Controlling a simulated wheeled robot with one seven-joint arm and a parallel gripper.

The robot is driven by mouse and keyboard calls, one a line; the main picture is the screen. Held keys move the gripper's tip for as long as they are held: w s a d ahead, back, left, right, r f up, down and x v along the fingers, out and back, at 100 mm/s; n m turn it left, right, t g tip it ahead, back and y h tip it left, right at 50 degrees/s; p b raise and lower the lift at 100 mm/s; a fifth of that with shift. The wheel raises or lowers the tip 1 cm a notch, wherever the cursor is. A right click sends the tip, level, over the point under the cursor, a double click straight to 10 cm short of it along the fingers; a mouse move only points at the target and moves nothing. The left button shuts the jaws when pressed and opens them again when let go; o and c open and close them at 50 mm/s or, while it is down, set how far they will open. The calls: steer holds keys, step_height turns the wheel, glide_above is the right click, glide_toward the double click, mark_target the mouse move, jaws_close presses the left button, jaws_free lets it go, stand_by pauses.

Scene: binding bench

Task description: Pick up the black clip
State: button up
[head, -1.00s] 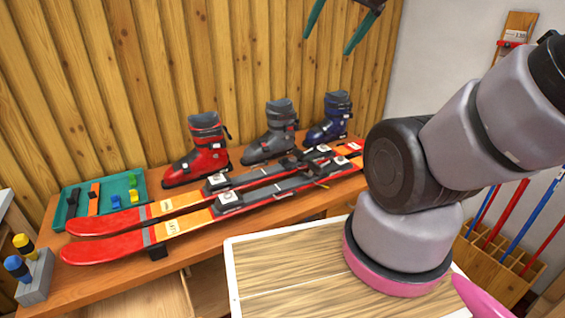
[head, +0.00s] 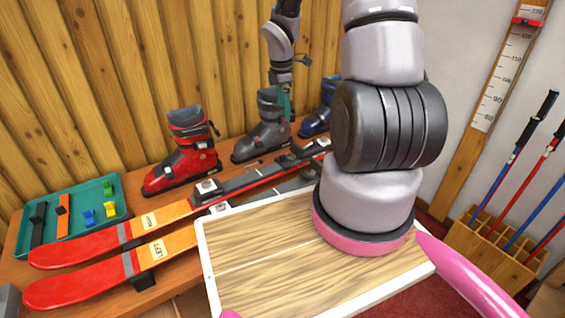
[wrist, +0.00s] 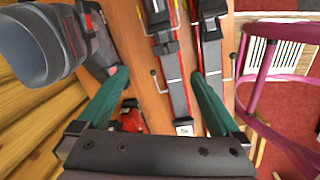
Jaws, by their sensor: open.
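The black clip (head: 38,223) appears as a long narrow black piece at the left end of the teal tray (head: 104,226). It lies beside a similar orange piece (head: 63,217) that has a small dark part on it. My gripper (head: 285,104), with teal fingers, points down in front of the grey boot, far to the right of the tray. In the wrist view my gripper (wrist: 160,78) is open with nothing between its fingers, above the skis. The tray and black clip are not in the wrist view.
Red and orange skis (head: 95,243) with bindings lie across the bench in front of the tray and boots. The red boot (head: 183,160), grey boot (head: 265,135) and blue boot (head: 318,120) stand along the back wall. Blue (head: 89,217), yellow and green pieces share the tray.

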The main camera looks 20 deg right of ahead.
mark_target(283, 155)
steer(key=f+n, duration=0.1)
steer(key=f, duration=0.3)
steer(key=f+n, duration=0.1)
steer(key=f, duration=0.4)
steer(key=f+n, duration=0.2)
steer(key=f, duration=0.3)
steer(key=shift+w+a+f+g+y, duration=0.1)
steer(key=shift+a+f+g+y, duration=0.15)
steer(key=shift+a+g+y, duration=0.15)
steer(key=shift+d+f, duration=0.15)
steer(key=shift+f, duration=1.35)
steer(key=shift+d+f, duration=0.15)
steer(key=shift+f, duration=1.35)
steer(key=c, duration=1)
steer(key=shift+r, duration=8.05)
